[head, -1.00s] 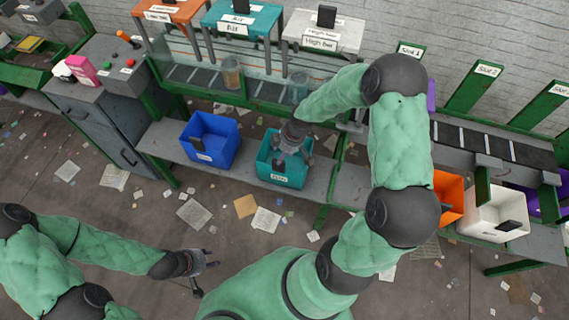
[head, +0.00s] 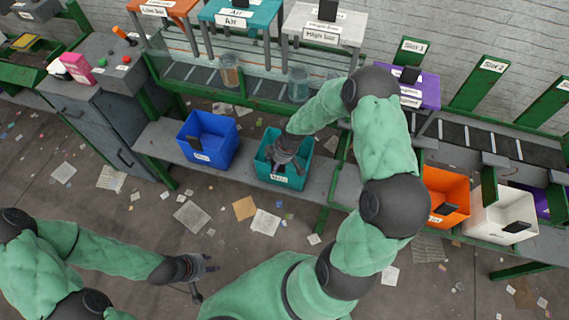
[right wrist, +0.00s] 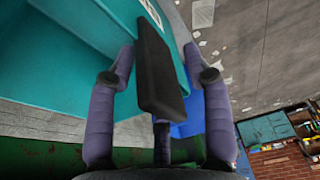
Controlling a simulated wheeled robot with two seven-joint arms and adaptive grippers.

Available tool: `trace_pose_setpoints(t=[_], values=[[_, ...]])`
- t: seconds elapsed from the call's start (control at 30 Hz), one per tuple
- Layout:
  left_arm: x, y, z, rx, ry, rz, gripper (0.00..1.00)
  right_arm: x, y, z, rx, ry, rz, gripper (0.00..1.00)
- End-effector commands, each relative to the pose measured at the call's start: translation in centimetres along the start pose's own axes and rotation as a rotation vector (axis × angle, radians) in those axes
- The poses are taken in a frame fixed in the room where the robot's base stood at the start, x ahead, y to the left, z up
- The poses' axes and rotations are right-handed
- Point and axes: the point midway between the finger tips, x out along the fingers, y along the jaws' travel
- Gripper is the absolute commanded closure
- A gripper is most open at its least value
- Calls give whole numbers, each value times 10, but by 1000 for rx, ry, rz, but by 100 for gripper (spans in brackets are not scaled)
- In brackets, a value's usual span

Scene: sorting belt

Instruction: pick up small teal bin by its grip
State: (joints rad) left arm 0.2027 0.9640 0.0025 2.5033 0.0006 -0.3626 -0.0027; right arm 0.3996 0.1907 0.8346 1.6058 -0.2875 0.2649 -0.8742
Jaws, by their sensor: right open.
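The small teal bin (head: 264,170) stands on a grey shelf, between the blue bin and my right arm. In the right wrist view the bin's teal walls (right wrist: 70,65) fill the upper left. The black grip (right wrist: 158,70) stands between the two purple fingers of my right gripper (right wrist: 160,62). The fingers are apart, with visible gaps beside the grip. My left gripper (head: 203,279) is open and empty over the floor at lower left.
A blue bin (head: 222,150) stands left of the teal bin on the shelf (head: 160,140). An orange bin (head: 455,190) and a white bin (head: 505,232) stand at right. Glass-fronted belt (head: 190,72) and labelled stands are behind. Papers litter the floor.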

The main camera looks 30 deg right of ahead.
Motion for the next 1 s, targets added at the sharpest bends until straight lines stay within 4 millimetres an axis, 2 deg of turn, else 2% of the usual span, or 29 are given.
trace_pose_setpoints(t=[0.03, 0.07, 0.2, 0.23, 0.67, 0.87, 1.0], values=[[0, 0, 0, 0, 0, 0, 60, -1, 0, 0, 0, 0, 0, 50], [0, 0, 0, 0, 0, 0, 60, -1, 0, 0, 0, 0, 0, 55], [0, 0, 0, 0, 0, 0, 60, -1, 0, 0, 0, 0, 0, 95], [0, 0, 0, 0, 0, 0, 60, -1, 0, 0, 0, 0, 0, 100], [-2, 1, 0, 0, 0, 0, 60, -3, 0, -1, 0, 1, 1, 100], [-10, 4, 0, 0, 0, 0, 60, -19, 1, -6, -1, 1, 3, 100], [-19, 7, 1, 0, 0, 0, 60, -39, 1, -11, 0, 1, 3, 100]])
